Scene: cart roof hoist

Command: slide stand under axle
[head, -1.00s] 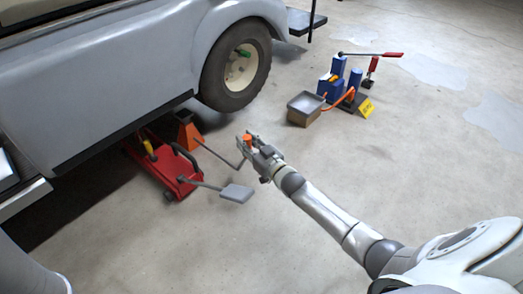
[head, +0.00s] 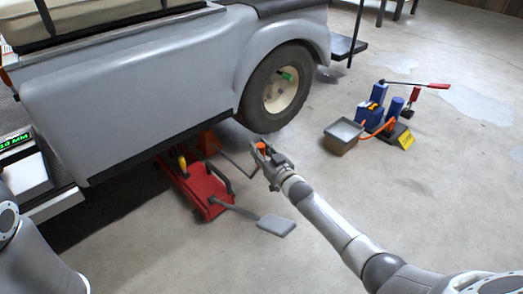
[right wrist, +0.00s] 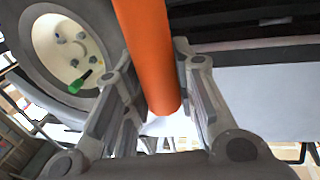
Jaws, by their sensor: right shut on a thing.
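A thin bent grey rod (head: 238,166) runs from near the stand to my right gripper (head: 264,149). That gripper is shut on the orange handle (head: 262,146) at the rod's end. In the right wrist view the orange handle (right wrist: 150,55) lies between the two fingers (right wrist: 153,100). The axle is hidden behind the cart body and wheel (head: 277,90). My left arm shows at the lower left, but its gripper is out of view.
A red floor jack (head: 203,190) reaches under the cart (head: 130,90), just left of the stand. Its lever ends in a grey pad (head: 276,225) on the open floor.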

